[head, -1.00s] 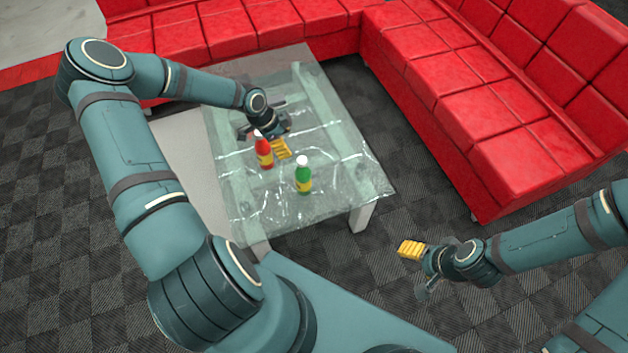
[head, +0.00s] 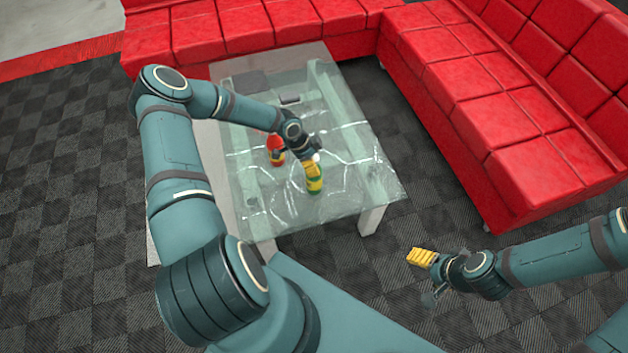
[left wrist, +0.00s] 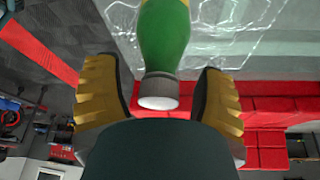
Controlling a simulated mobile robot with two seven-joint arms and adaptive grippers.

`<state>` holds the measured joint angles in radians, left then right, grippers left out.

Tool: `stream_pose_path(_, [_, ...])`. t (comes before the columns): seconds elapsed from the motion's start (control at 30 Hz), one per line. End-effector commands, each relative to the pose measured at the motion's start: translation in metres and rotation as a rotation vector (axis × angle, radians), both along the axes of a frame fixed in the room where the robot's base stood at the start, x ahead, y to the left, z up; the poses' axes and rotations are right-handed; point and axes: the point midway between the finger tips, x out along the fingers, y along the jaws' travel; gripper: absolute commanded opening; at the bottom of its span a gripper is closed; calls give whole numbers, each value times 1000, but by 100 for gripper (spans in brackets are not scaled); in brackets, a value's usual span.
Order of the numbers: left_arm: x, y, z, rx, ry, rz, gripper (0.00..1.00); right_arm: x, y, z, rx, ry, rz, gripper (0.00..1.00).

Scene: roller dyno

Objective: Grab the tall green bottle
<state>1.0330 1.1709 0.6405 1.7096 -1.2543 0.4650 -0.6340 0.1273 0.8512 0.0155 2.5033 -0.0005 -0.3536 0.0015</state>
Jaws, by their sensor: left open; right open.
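The green bottle (head: 315,184) with a white cap and yellow label stands on the glass table, partly hidden by my left gripper (head: 313,166) in the head view. In the left wrist view, the green bottle (left wrist: 164,38) shows its neck and white cap between the two yellow-padded fingers of my left gripper (left wrist: 160,100). A gap shows on both sides of the cap, and the gripper is open. My right gripper (head: 425,270) is open and empty over the floor, to the right of the table.
A red bottle (head: 275,150) stands on the glass table (head: 265,215), just left of the green one. A small dark object (head: 290,99) lies farther back on the table. Red sofas (head: 480,95) border the table behind and to the right.

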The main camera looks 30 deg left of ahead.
Motion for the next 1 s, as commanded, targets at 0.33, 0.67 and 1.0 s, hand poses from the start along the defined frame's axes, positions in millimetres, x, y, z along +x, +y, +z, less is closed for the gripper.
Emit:
stream_pose_path(0.33, [1,-1,-4,0,0,1,61,0,0,-1,0,-1,0,68])
stream_pose_path(0.67, [1,-1,-4,1,1,1,0,0,0,-1,0,-1,0,68])
stream_pose_path(1.0, [2,-1,2,2,-1,0,0,0,0,1,0,0,0,68])
